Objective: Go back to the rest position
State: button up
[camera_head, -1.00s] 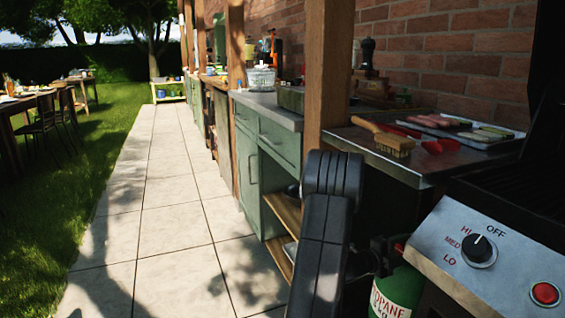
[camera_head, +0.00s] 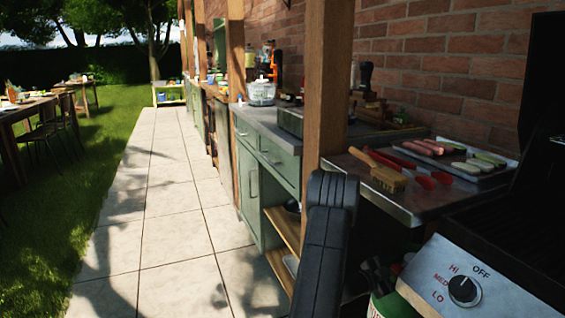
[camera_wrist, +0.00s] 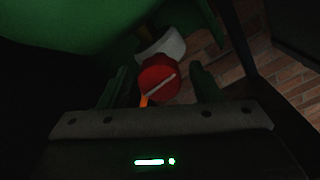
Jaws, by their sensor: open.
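In the wrist view, my gripper (camera_wrist: 158,75) is open, with one dark finger on each side of the picture. A round red knob with a pale line across it (camera_wrist: 160,78) shows between and beyond the fingers; I cannot tell how far off it is. A pale collar (camera_wrist: 163,47) and a dark green rounded surface (camera_wrist: 70,25) lie behind it. The fingers hold nothing that I can see. In the head view, my dark arm link stands at the lower middle; my gripper is hidden there. Part of a green propane tank (camera_head: 383,308) shows at the bottom edge.
The grill's control panel (camera_head: 510,300) is at lower right, its black knob (camera_head: 464,291) near HI, MED, LO, OFF. A metal side shelf (camera_head: 340,170) holds a wooden brush (camera_head: 390,178), red tongs and a food tray (camera_head: 485,176). A wooden post (camera_head: 327,90) stands close. The paved path (camera_head: 165,215) is clear.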

jog(key=n+p, duration=0.1)
jog(key=p, duration=0.1)
jog(key=n+p, duration=0.3)
jog(key=shift+r+n+p, duration=0.25)
jog(key=shift+n+p, duration=0.05)
jog(key=shift+p, duration=0.1)
jog(key=shift+a+f+n+p, duration=0.1)
jog(key=shift+f+n+p, duration=0.1)
jog(key=shift+n+p, duration=0.5)
